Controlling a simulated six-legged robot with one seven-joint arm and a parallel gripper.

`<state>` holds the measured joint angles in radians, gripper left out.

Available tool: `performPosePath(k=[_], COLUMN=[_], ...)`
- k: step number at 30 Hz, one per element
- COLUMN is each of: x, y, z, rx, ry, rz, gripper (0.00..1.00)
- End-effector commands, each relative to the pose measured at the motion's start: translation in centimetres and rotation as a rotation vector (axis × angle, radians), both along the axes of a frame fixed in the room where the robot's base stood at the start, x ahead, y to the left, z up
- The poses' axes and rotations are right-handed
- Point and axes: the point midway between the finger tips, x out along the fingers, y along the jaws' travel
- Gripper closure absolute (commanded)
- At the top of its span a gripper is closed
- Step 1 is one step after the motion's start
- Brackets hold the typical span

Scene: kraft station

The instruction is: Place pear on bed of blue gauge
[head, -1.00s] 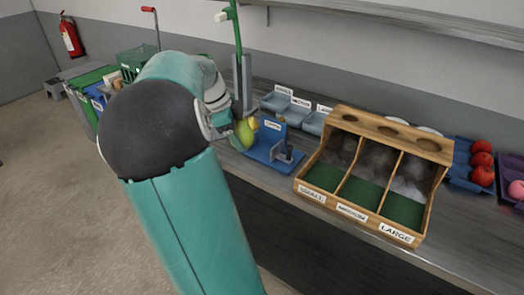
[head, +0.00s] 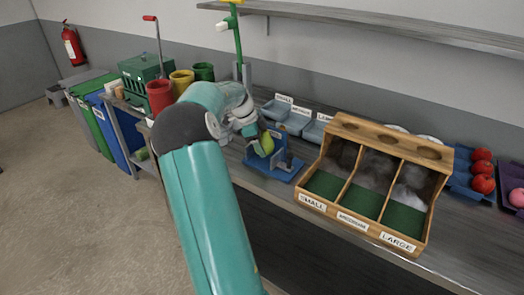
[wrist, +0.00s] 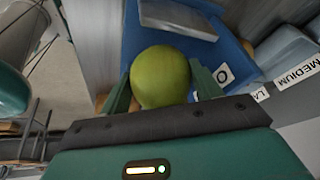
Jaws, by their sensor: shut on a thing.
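The green-yellow pear (head: 267,144) is between the fingers of my gripper (head: 258,148). In the wrist view the pear (wrist: 160,77) fills the space between the two green fingers (wrist: 158,92), which are shut on it. The blue gauge (head: 277,170) stands on the bench, with a flat base, an upright back plate and a small grey block at its right. The pear is over the left part of the gauge, in front of its back plate. The wrist view shows the gauge's blue surface (wrist: 133,35) beyond the pear. I cannot tell whether the pear touches the bed.
A wooden sorter (head: 363,225) with three green-floored compartments stands right of the gauge. Grey labelled trays (head: 293,119) sit behind it. Red, yellow and green cups (head: 182,82) stand at the left. A blue tray (head: 460,178) of red fruit is at the far right.

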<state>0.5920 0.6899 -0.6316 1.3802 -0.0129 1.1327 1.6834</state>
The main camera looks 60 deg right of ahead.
Motion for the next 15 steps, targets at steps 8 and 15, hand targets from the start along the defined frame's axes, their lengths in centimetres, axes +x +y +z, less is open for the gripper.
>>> performPosePath(k=[8,15], x=[-0.1,-0.1], y=[-0.3,-0.3], z=[-3.4,-3.5], rx=[0.001,0.0], ry=[0.001,0.001], rz=[-0.002,-0.001], gripper=[0.65,0.65])
